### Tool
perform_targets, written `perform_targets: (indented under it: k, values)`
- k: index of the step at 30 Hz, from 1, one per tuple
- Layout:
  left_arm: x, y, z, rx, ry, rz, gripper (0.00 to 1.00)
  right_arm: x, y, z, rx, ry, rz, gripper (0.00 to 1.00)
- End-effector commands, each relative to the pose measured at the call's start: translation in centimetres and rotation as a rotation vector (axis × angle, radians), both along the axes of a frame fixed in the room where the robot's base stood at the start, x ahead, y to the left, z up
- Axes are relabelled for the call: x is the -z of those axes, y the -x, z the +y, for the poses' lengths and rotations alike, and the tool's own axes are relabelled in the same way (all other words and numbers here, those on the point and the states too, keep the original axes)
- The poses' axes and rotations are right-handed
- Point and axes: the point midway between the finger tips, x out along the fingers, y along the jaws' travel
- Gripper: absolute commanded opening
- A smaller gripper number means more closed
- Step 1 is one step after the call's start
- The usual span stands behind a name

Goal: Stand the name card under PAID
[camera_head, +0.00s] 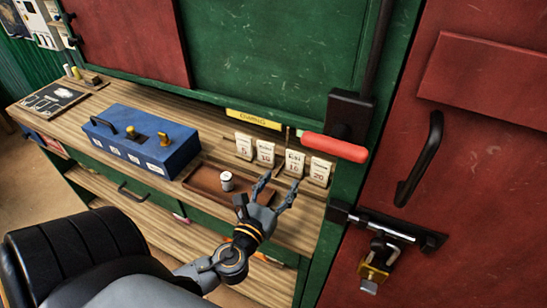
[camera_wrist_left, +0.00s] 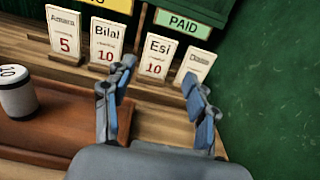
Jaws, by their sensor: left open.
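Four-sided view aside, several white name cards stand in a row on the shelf. The green PAID sign (camera_wrist_left: 183,24) is above the Esi and rightmost cards. A yellow sign (camera_head: 253,119) is above Amara and Bilal. My left gripper (camera_head: 277,188) is open and empty in front of the cards; in the wrist view its fingertips (camera_wrist_left: 159,72) flank the Esi card's lower part, apparently short of it.
A brown tray (camera_head: 205,188) holding a white cylinder (camera_head: 227,181) lies left of my gripper. A blue box (camera_head: 140,150) with a handle stands further left. A red-gripped lever (camera_head: 335,147) hangs near the cards' right end. A red door (camera_head: 480,170) is at right.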

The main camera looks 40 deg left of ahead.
Motion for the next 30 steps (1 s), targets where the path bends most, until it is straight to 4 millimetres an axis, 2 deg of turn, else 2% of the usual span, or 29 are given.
perform_targets:
  k: [3,9,30]
  values:
    - [0.2,1.7,-0.4,-0.001,0.001,0.002,0.57,0.6,0.0,0.1,0.001,-0.001,0.0,0.49]
    - [0.0,2.9,-0.7,-0.002,0.0,0.0,0.57,0.9,0.0,0.2,0.002,-0.003,0.001,0.49]
    - [0.0,3.0,-0.7,-0.001,0.0,-0.001,0.57,0.8,-0.1,0.3,0.002,-0.004,-0.001,0.49]
